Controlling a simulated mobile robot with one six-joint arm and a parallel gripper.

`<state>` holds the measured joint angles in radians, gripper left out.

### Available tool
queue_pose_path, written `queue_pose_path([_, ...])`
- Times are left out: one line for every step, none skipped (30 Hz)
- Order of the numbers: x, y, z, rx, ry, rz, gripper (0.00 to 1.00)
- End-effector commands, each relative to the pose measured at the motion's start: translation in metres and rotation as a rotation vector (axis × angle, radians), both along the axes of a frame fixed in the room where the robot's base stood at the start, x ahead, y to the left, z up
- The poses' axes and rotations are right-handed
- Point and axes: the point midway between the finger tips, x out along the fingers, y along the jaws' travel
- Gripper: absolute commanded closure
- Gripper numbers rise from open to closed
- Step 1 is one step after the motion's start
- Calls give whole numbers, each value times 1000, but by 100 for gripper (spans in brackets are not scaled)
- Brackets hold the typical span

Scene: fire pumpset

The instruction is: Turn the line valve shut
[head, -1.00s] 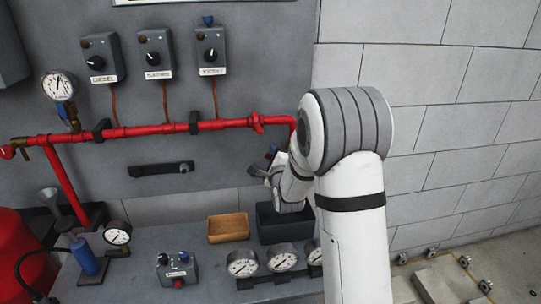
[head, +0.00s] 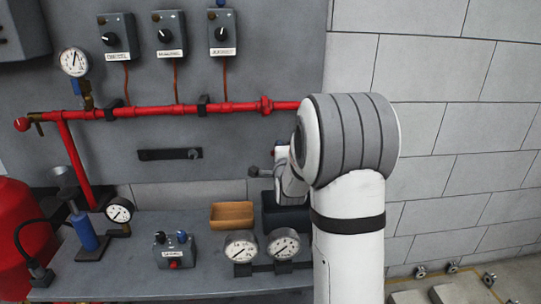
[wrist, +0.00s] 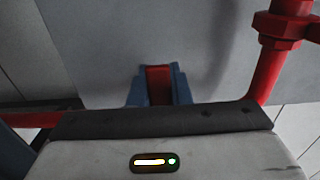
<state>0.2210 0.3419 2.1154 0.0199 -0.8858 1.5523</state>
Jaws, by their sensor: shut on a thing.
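In the wrist view, the blue jaws of my gripper (wrist: 158,75) are closed around a narrow red piece (wrist: 158,88), which looks like the line valve's handle. Most of the valve body is hidden below the gripper's dark front edge. In the head view, the red line pipe (head: 160,111) runs along the grey panel and passes behind my arm at the right. My wrist (head: 291,185) shows partly at the left of my arm, and a small bit of red and blue shows just above it. The handle's angle to the pipe cannot be told.
A bench below holds a tan bin (head: 232,216), a dark bin (head: 285,214), gauges (head: 241,247) and a switch box (head: 174,251). A black bar (head: 170,154) is on the panel. A red pipe fitting (wrist: 280,30) is close at right in the wrist view.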

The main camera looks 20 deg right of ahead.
Motion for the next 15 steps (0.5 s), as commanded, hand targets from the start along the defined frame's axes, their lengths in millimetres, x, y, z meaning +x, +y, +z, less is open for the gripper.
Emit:
queue_pose_path([-1,-1,-2,-5,4,-1,100])
queue_pose_path([-1,-1,-1,-6,5,-2,100])
queue_pose_path([-1,-2,-1,-6,5,-3,100])
queue_pose_path([-1,-2,-1,-6,5,-3,100])
queue_pose_path([-1,-2,-1,-6,5,-3,100])
queue_pose_path([-1,-2,0,-6,5,-3,100])
queue_pose_path([-1,-2,0,-6,4,-3,100])
queue_pose_path([-1,-2,0,-7,4,-3,100])
queue_pose_path([-1,-2,0,-7,4,-3,82])
queue_pose_path([0,-2,0,-6,4,-3,80])
queue_pose_path([0,-2,0,-7,3,-3,77])
queue_pose_path([-1,-3,0,-7,3,-4,74])
queue_pose_path([-1,-3,0,-7,3,-4,72])
queue_pose_path([-1,-3,0,-7,3,-4,69])
queue_pose_path([-1,-3,0,-7,3,-4,66])
